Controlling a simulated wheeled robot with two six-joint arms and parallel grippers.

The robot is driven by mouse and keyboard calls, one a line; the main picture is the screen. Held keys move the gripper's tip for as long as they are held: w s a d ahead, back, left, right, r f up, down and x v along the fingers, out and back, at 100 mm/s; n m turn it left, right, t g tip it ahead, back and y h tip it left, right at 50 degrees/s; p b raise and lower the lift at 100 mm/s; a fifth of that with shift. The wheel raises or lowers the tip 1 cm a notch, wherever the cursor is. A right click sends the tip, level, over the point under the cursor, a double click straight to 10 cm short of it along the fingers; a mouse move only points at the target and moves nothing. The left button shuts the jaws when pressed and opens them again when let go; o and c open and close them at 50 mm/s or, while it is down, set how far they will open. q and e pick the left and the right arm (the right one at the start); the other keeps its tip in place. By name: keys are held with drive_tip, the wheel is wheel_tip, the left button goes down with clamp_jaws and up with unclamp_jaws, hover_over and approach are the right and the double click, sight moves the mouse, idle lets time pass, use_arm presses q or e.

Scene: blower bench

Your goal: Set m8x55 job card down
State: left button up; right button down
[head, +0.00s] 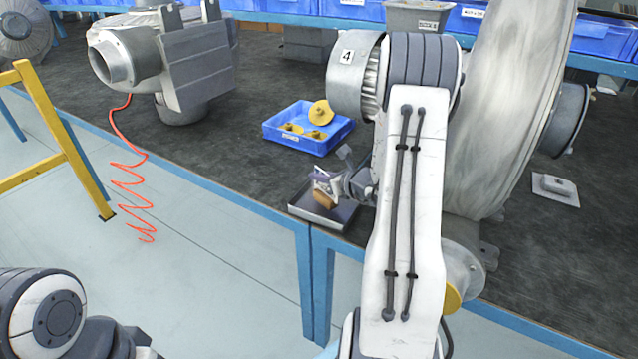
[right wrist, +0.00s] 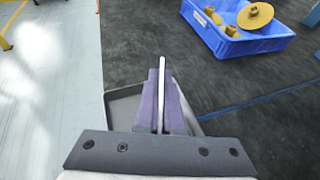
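The job card (right wrist: 162,90) shows in the right wrist view as a thin white strip, seen edge-on between two purple finger pads. My right gripper (head: 327,188) is shut on it and holds it upright over a shallow grey tray (head: 343,222) at the bench's front edge. In the head view the card's face is small and its print cannot be read. A brown piece shows just below the gripper; I cannot tell if it lies in the tray. The tray (right wrist: 122,112) also shows behind the fingers in the wrist view. My left gripper is out of view; only part of its arm shows.
A blue bin (head: 300,140) with yellow parts stands behind the tray. A grey blower (head: 165,60) is at the left, with a coiled red hose (head: 130,195). A large housing (head: 510,110) fills the right. The dark bench top (head: 235,165) left of the bin is clear.

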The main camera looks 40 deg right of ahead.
drive_tip(key=shift+f, duration=0.8)
drive_tip(key=shift+f, duration=0.2)
drive_tip(key=c, duration=1.1)
unclamp_jaws()
drive_tip(key=shift+o, duration=0.2)
drive_tip(key=shift+r, duration=0.1)
